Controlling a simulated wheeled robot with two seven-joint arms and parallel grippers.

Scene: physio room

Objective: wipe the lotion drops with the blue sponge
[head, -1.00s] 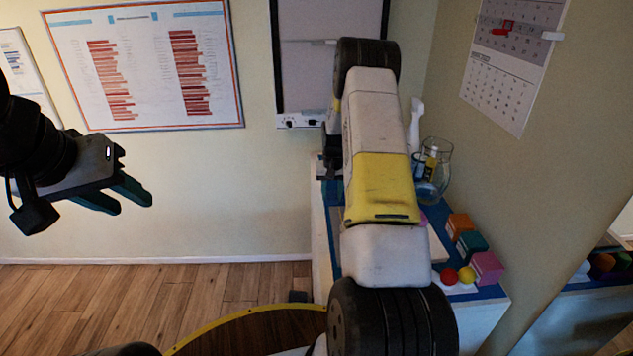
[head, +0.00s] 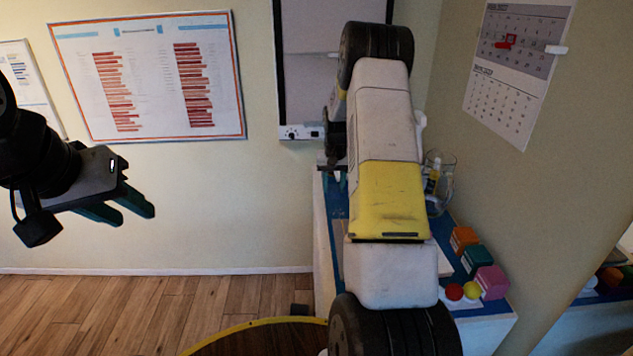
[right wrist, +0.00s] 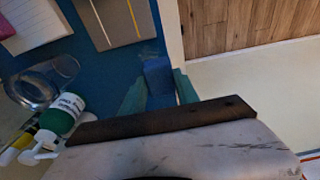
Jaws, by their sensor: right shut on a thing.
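The blue sponge (right wrist: 157,76) is between the teal fingers of my right gripper (right wrist: 161,84) in the right wrist view. That gripper is shut on it, over the blue mat (right wrist: 100,58) near the edge of the table. A faint pale mark (right wrist: 150,48) lies just beyond the sponge; I cannot tell whether it is lotion. In the head view my right arm hides most of the gripper and the sponge. My left gripper (head: 130,213) is raised at the left, in front of the wall, open and empty.
A green-labelled bottle (right wrist: 64,113) and a glass jar (right wrist: 46,84) stand left of my right gripper. Orange (head: 464,239), teal (head: 477,261) and pink (head: 492,282) blocks sit by the right wall, near red (head: 454,292) and yellow (head: 472,290) balls.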

